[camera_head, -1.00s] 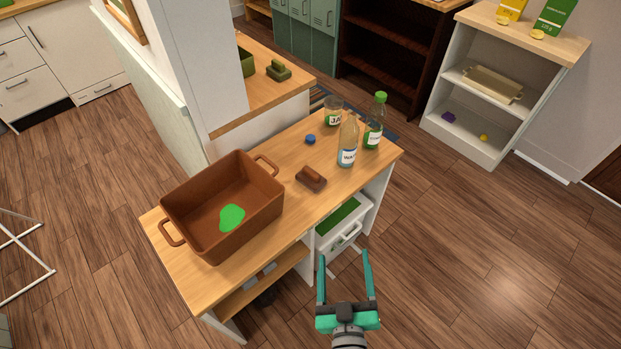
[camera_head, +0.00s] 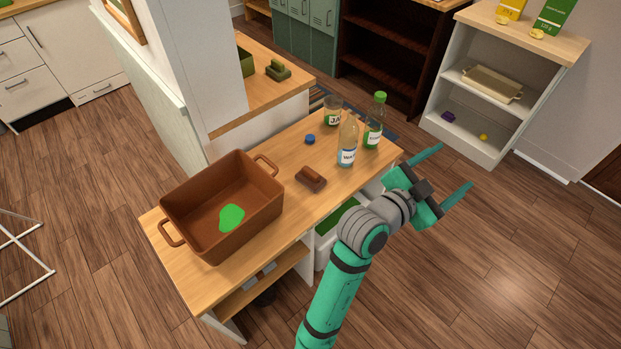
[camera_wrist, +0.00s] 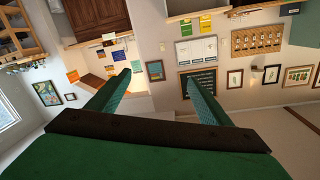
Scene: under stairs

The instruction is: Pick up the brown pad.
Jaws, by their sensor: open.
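The brown pad (camera_head: 311,179) is a small block with a raised grip on top. It lies on the wooden tabletop (camera_head: 330,160), between the brown pan and the water bottle, in the head view. My gripper (camera_head: 455,171) is open and empty, to the right of the table and beyond its edge, with its fingers pointing up and right. In the wrist view the two fingers (camera_wrist: 160,80) are spread apart and face the far wall. The pad does not show there.
A brown pan (camera_head: 248,222) with a green patch inside stands left of the pad. A water bottle (camera_head: 347,145), a green-capped bottle (camera_head: 374,122), a jar (camera_head: 333,112) and a blue cap (camera_head: 310,139) stand behind it. A drawer (camera_head: 330,218) below the tabletop is partly open.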

